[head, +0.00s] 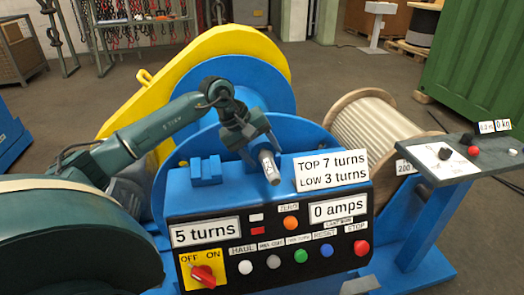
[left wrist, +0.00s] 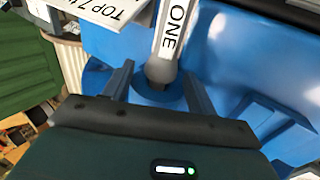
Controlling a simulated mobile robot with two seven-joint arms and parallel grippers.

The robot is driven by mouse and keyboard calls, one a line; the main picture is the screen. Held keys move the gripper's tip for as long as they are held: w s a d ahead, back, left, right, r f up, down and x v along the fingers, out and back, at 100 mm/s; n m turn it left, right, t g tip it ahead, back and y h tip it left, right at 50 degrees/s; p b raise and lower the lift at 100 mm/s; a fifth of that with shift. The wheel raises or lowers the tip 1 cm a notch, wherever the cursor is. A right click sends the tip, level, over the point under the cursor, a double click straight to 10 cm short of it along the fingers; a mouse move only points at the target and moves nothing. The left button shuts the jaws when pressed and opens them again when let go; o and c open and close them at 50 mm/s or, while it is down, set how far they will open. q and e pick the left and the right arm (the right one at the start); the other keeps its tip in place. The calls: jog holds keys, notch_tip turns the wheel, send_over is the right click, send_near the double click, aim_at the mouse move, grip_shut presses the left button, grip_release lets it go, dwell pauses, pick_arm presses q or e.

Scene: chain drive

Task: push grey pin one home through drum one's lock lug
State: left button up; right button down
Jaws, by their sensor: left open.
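Grey pin one (left wrist: 168,38), with a white label reading ONE, stands between the two spread fingers of my left gripper (left wrist: 158,88) in the left wrist view. A dark rounded part of it is near a round blue fitting (left wrist: 172,92). The fingers are apart, with a gap visible beside the pin. In the head view the pin (head: 268,168) shows just below the left gripper (head: 257,143), above the console. Behind is a large blue drum flange (head: 300,135). I cannot tell how deep the pin sits, and the lock lug is not clearly made out. My right gripper is not in view.
A blue control console (head: 270,235) with buttons stands in front, its displays reading 5 turns and 0 amps. A blue notched block (head: 207,170) stands on its top, left of the pin. A yellow guard (head: 215,50), a rope reel (head: 370,125) and a side table (head: 445,160) surround it.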

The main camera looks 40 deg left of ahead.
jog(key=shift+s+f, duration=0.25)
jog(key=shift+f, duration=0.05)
pick_arm(q)
jog(key=shift+s+a+r, duration=0.15)
jog(key=shift+a+r, duration=0.2)
jog(key=shift+r, duration=0.2)
jog(key=v, duration=1.1)
jog(key=shift+s+r, duration=0.25)
jog(key=shift+r, duration=0.15)
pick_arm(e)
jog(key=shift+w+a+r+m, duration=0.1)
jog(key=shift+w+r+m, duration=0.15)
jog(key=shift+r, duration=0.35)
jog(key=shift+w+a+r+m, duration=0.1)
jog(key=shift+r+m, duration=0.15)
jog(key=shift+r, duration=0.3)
pick_arm(q)
jog(key=shift+c, duration=0.2)
